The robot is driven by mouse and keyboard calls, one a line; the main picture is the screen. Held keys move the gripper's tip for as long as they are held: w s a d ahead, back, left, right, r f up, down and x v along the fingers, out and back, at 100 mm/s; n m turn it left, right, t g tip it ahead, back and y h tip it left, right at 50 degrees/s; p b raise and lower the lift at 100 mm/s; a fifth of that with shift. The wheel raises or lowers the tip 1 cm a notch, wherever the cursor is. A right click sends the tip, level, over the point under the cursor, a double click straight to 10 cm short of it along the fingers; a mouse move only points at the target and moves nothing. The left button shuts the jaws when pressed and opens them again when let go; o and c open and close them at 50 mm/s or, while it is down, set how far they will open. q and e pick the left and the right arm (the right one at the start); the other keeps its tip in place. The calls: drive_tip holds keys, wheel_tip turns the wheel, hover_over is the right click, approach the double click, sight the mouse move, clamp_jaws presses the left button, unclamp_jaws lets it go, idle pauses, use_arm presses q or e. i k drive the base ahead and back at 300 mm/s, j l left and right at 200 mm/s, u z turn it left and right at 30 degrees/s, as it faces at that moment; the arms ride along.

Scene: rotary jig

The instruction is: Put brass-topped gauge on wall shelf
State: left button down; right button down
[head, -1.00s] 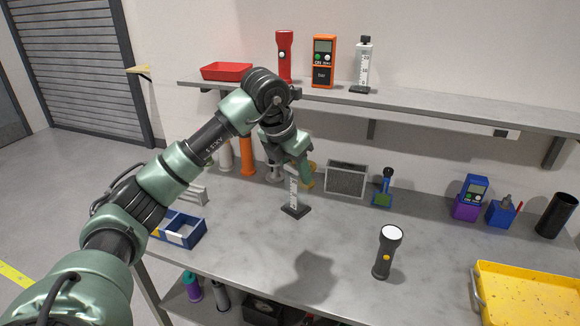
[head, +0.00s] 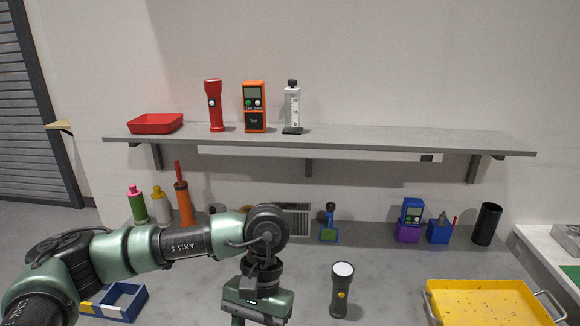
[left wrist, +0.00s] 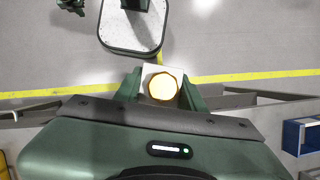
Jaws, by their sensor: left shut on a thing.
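The brass-topped gauge (left wrist: 163,87) is between the fingers of my left gripper (left wrist: 160,92) in the left wrist view, seen from above with its round brass top on a pale square body. In the head view my left gripper (head: 252,316) is at the bottom edge, in front of and below the shelf; its fingertips and the gauge are cut off or hidden. The grey wall shelf (head: 380,138) runs across the wall. A black-topped white gauge (head: 292,108) stands on it. My right gripper is not in view.
On the shelf stand a red tray (head: 155,123), a red flashlight (head: 214,105) and an orange meter (head: 254,106). The shelf is clear to the right of the black-topped gauge. A black flashlight (head: 341,290) and yellow tray (head: 490,305) are on the bench (head: 385,275).

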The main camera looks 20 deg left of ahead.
sight(353, 139)
drive_tip(key=i+j+z, duration=0.2)
drive_tip(key=j, duration=0.4)
drive_tip(key=j+z, duration=0.15)
drive_tip(key=j, duration=0.45)
drive_tip(key=i+j+z, duration=0.2)
drive_tip(key=j, duration=0.4)
drive_tip(key=k, duration=0.1)
